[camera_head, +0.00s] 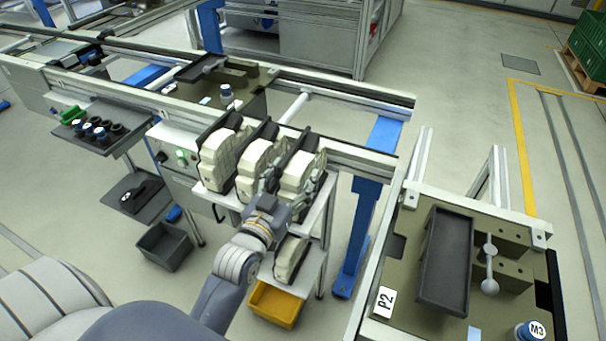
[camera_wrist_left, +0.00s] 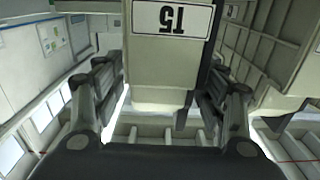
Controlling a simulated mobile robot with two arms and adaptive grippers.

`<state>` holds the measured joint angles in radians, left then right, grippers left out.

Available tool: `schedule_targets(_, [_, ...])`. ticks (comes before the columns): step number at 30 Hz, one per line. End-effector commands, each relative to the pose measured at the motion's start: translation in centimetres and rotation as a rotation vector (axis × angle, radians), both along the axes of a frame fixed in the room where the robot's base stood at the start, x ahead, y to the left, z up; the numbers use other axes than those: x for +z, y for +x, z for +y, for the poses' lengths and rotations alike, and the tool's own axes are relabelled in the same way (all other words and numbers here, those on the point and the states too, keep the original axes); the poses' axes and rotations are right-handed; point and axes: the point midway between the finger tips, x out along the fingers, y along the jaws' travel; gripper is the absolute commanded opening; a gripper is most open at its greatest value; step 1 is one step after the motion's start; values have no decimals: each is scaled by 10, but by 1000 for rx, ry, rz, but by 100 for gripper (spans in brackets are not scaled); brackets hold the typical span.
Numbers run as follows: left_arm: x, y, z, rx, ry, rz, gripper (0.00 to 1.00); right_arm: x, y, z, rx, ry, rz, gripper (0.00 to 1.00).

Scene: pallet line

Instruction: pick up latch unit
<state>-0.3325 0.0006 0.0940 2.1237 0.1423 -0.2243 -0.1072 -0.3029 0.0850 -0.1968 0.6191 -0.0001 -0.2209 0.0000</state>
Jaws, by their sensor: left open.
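Three cream-coloured units, likely latch units, stand side by side in dark holders on a metal rack: the left one (camera_head: 220,155), the middle one (camera_head: 257,162) and the right one (camera_head: 298,172). My left gripper (camera_head: 285,191) is at the front of the rack, by the right unit, and partly hides it. In the left wrist view, my left gripper (camera_wrist_left: 163,85) is open, with one finger on each side of a cream unit (camera_wrist_left: 155,60) that carries an upside-down label. I cannot tell whether the fingers touch it. My right gripper is not in view.
Another cream unit (camera_head: 291,258) lies on the lower shelf, above a yellow bin (camera_head: 275,304). A conveyor rail (camera_head: 350,155) runs behind the rack. A dark tray (camera_head: 446,262) lies on the fixture table at right. A grey bin (camera_head: 165,247) stands on the floor at left.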

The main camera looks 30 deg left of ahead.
Motion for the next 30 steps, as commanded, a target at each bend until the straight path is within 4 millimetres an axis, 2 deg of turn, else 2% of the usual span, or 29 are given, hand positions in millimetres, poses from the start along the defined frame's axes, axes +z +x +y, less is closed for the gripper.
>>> schedule_targets(3, [4,20,3,0,0,-3,66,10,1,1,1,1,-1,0])
schedule_targets(6, [3,32,4,1,0,-3,66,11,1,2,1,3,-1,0])
schedule_targets(10, [1,39,4,1,1,-2,66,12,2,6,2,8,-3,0])
schedule_targets(16, [1,39,4,1,1,-1,66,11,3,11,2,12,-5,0])
schedule_targets(17, [1,39,4,1,1,-1,61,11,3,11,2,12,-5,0])
schedule_targets(25, [0,39,4,1,1,-1,0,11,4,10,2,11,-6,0])
schedule_targets(30, [2,39,4,1,0,-4,0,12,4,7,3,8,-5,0])
